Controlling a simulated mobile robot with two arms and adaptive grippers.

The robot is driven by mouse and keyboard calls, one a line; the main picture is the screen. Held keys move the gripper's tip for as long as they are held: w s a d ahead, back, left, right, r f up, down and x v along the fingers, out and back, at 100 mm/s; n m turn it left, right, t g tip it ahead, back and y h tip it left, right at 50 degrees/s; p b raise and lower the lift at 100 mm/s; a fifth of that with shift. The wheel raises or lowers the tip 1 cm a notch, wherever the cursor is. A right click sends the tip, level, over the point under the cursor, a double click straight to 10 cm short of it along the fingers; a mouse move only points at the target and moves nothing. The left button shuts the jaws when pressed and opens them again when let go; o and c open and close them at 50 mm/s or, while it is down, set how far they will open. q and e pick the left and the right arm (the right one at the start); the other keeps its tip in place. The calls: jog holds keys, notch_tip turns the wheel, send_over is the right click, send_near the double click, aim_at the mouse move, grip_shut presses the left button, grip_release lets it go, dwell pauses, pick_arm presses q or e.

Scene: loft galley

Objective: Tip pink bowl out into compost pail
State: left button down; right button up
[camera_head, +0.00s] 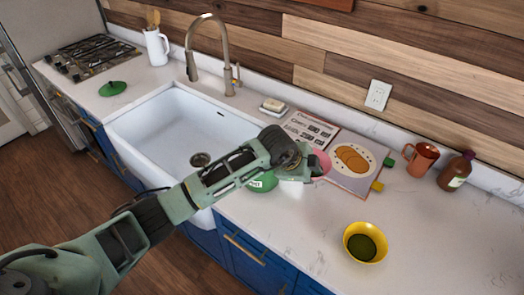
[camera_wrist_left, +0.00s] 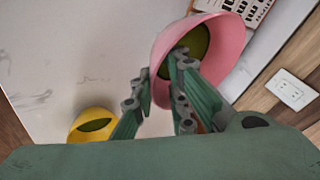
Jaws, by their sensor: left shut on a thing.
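The pink bowl (camera_head: 321,162) is at the end of my left arm, mostly hidden behind the gripper in the head view. In the left wrist view the pink bowl (camera_wrist_left: 224,36) shows larger, with olive-green contents inside. My left gripper (camera_head: 309,170) is shut on its rim, with fingers (camera_wrist_left: 158,98) on either side of the wall. The bowl's exact tilt is unclear. The green compost pail (camera_head: 263,183), with a white label, stands on the counter beside the sink, just left of the gripper. My arm hides its top. My right gripper is out of view.
A yellow bowl (camera_head: 365,249) with dark green contents stands at the front right. An open cookbook (camera_head: 349,180) lies behind the gripper. A copper mug (camera_head: 421,160) and brown bottle (camera_head: 455,172) stand at the back right. A green lid (camera_head: 112,88) lies left of the sink (camera_head: 140,125).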

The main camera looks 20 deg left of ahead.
pick_arm(q)
jog(key=shift+a+r+h, duration=0.55)
jog(key=shift+a+h, duration=0.25)
jog(key=shift+a, duration=0.1)
jog(key=shift+w+a+r+n+h, duration=0.15)
jog(key=shift+a+r+n+h, duration=0.35)
jog(key=shift+r+h, duration=0.3)
jog(key=shift+a+r+h, duration=0.3)
jog(key=shift+a+r, duration=0.3)
jog(key=shift+r, duration=0.1)
jog(key=a+h, duration=0.1)
jog(key=a+r+h, duration=0.1)
jog(key=a+n, duration=0.1)
jog(key=shift+a+r+h, duration=0.1)
jog(key=shift+r+h, duration=0.25)
jog(key=shift+h, duration=0.05)
jog(key=shift+w+a+r+t, duration=0.1)
jog(key=shift+w+a+t, duration=0.1)
jog(key=shift+t, duration=0.1)
jog(key=shift+s, duration=0.1)
